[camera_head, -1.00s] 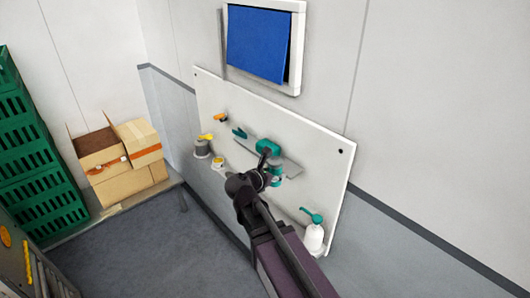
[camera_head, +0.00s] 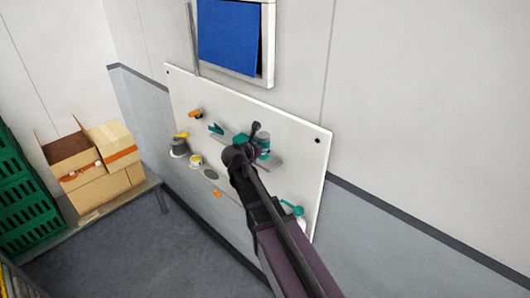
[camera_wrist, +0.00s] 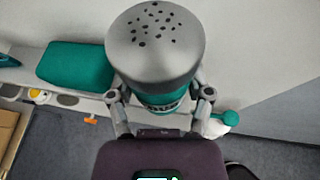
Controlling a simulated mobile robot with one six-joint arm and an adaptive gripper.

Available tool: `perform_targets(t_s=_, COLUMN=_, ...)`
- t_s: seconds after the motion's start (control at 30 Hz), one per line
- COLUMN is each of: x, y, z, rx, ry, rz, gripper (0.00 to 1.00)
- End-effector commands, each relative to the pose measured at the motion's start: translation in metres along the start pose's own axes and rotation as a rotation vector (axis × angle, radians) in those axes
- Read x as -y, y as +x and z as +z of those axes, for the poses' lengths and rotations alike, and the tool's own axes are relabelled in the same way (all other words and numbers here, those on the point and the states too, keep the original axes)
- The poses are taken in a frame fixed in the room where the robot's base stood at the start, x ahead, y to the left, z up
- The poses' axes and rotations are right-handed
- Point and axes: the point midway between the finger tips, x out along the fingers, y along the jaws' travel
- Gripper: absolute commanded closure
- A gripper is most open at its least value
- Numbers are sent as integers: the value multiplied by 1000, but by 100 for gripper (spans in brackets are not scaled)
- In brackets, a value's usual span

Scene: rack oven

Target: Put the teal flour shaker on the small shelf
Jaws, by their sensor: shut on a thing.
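The teal flour shaker (camera_head: 264,146), with a grey perforated cap, is upright in my gripper (camera_head: 252,152). In the wrist view the cap (camera_wrist: 155,42) faces the camera, and my gripper (camera_wrist: 161,98) is shut around the teal body below it. The small grey shelf (camera_head: 274,165) is on the white wall board, partly hidden by my arm. A teal block (camera_head: 239,138) is on the shelf and also shows left of the shaker in the wrist view (camera_wrist: 75,66). The shaker appears above the shelf's right part; I cannot tell whether it touches.
The white board (camera_head: 305,150) also carries a grey pot (camera_head: 179,148), a small yellow-and-white container (camera_head: 196,161), an orange item (camera_head: 195,113) and a teal-topped white bottle (camera_head: 300,223), partly hidden. Cardboard boxes (camera_head: 105,185) and green crates (camera_head: 25,205) stand at left.

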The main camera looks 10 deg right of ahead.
Motion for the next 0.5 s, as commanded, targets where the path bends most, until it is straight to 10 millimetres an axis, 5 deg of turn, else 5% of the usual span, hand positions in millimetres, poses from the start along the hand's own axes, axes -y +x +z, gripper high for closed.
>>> perform_targets(t_s=0.17, x=-6, y=16, z=5, rx=0, ry=1, rz=0, gripper=93)
perform_targets(t_s=0.5, x=-5, y=17, z=5, rx=0, ry=0, rz=1, gripper=93)
